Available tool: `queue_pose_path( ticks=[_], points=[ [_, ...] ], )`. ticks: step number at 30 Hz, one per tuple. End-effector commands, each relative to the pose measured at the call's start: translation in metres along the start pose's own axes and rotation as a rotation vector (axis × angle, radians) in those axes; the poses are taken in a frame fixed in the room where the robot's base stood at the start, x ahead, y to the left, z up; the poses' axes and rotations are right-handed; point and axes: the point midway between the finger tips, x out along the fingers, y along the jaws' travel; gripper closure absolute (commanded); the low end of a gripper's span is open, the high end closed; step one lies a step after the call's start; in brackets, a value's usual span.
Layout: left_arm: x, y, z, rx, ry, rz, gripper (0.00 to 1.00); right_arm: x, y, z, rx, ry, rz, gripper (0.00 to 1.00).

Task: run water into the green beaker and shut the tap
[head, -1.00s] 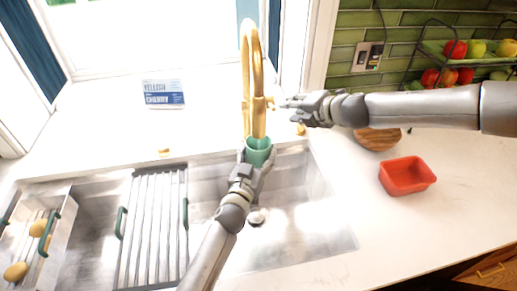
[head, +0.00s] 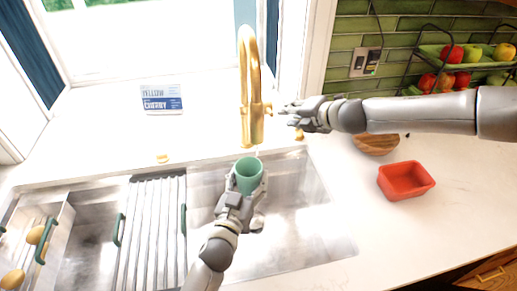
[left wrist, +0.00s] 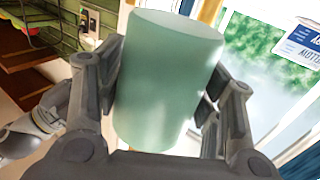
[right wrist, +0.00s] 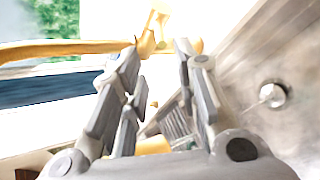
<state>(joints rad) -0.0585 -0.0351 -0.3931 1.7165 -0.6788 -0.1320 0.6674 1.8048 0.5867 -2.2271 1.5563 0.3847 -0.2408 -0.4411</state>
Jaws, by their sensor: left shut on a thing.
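The green beaker (head: 249,172) is upright over the sink basin, a little in front of and below the spout of the gold tap (head: 247,70). My left gripper (head: 246,188) is shut around it; the left wrist view shows the beaker (left wrist: 168,85) between both fingers. I cannot tell how much water it holds. A faint pale streak under the spout may be water; it is too small to tell. My right gripper (head: 290,112) is open and empty, just right of the tap's handle (head: 267,105). The right wrist view shows its fingers apart near the gold tap (right wrist: 60,47).
The sink (head: 320,235) has a drying rack (head: 150,230) across it on the left. A red container (head: 406,180) and a wooden bowl (head: 377,144) stand on the right counter. A blue and white sign (head: 161,98) stands behind the sink. A fruit rack (head: 435,48) is at the back right.

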Motion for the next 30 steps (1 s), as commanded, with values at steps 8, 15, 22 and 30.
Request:
queue_pose_path(
  ticks=[8, 15, 22, 30],
  points=[
    [0.0, 0.0, -0.001, 0.0, 0.003, 0.0, 0.63, 0.011, 0.007, -0.01, 0.234, 0.03, 0.057, 1.0],
    [0.001, 0.0, -0.001, 0.0, 0.003, 0.0, 0.63, 0.026, 0.056, -0.027, 0.546, 0.032, 0.145, 1.0],
    [0.001, 0.0, -0.001, 0.0, 0.003, 0.0, 0.63, 0.03, 0.082, -0.021, 0.883, 0.023, 0.201, 1.0],
    [0.001, 0.0, -0.002, 0.0, 0.003, 0.0, 0.63, 0.027, 0.098, -0.004, 1.299, -0.006, 0.239, 1.0]
  ],
)
